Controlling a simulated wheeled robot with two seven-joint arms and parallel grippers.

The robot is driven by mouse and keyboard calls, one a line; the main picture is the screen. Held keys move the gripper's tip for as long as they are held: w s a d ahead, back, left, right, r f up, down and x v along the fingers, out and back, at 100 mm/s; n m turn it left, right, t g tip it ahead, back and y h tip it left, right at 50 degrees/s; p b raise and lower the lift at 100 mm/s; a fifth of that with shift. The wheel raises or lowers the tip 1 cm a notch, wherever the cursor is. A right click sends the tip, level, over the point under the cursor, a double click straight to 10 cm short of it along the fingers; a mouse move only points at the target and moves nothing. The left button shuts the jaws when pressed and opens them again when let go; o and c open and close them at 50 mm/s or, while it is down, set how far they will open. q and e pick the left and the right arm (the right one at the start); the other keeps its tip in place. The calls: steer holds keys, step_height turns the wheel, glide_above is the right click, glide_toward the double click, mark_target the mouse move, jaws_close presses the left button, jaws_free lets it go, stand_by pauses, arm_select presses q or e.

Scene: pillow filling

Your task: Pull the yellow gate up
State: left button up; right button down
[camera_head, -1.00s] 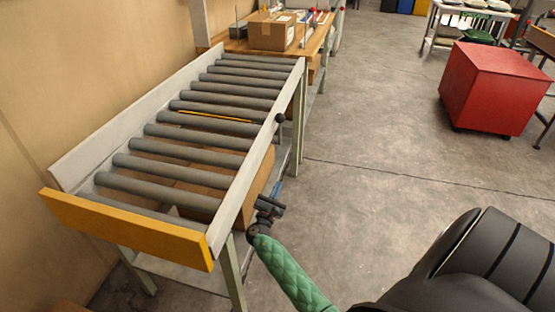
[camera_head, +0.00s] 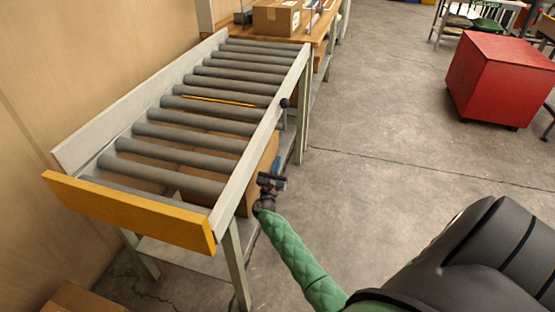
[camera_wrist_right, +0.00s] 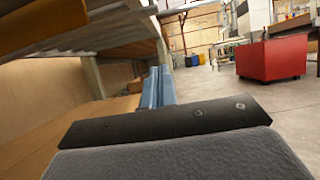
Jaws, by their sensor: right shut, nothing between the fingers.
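A thin yellow strip (camera_head: 218,101) lies between two rollers in the middle of the roller conveyor, and a black round knob (camera_head: 284,103) stands at the right rail near its end. A wider yellow-orange plate (camera_head: 130,213) closes the conveyor's near end. I cannot tell from the frames which of the two is the gate. My left gripper is not in view.
The conveyor's pale right rail (camera_head: 262,132) and legs stand close to my right arm. A cardboard box (camera_head: 276,17) sits on the wooden table behind. A red cabinet (camera_head: 500,80) stands at the right. The floor between is open.

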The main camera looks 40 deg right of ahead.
steer(key=w+d+r+p, duration=0.1)
steer(key=w+d+r, duration=0.2)
steer(key=d+r, duration=0.2)
step_height(320, 180, up, 2)
steer(key=shift+w+r+p, duration=0.15)
steer(key=shift+w+p, duration=0.2)
steer(key=shift+w, duration=0.05)
